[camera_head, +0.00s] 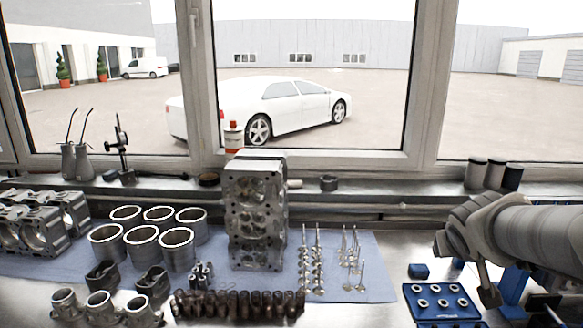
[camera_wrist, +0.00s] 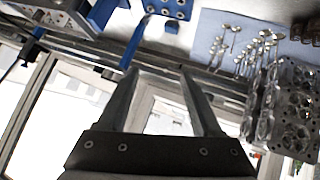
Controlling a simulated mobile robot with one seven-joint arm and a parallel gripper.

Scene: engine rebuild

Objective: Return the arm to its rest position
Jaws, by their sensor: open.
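My gripper (camera_wrist: 160,76) shows in the wrist view with its two dark fingers spread apart and nothing between them. In the head view my arm reaches in from the right edge, above the right end of the bench; its fingers cannot be made out clearly there. Below the arm is a blue block with metal rings (camera_head: 441,302), and it also shows at the top of the wrist view (camera_wrist: 170,8). The cylinder head (camera_head: 255,210) stands upright mid-bench, well left of my arm, and shows at the right of the wrist view (camera_wrist: 299,112).
Valves (camera_head: 312,262) stand and lie on the blue mat (camera_head: 378,285). Cylinder liners (camera_head: 142,245) and an engine block (camera_head: 28,228) are to the left. Dark cylinders (camera_head: 490,174) stand on the window sill. A row of brown parts (camera_head: 238,304) lies at the front.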

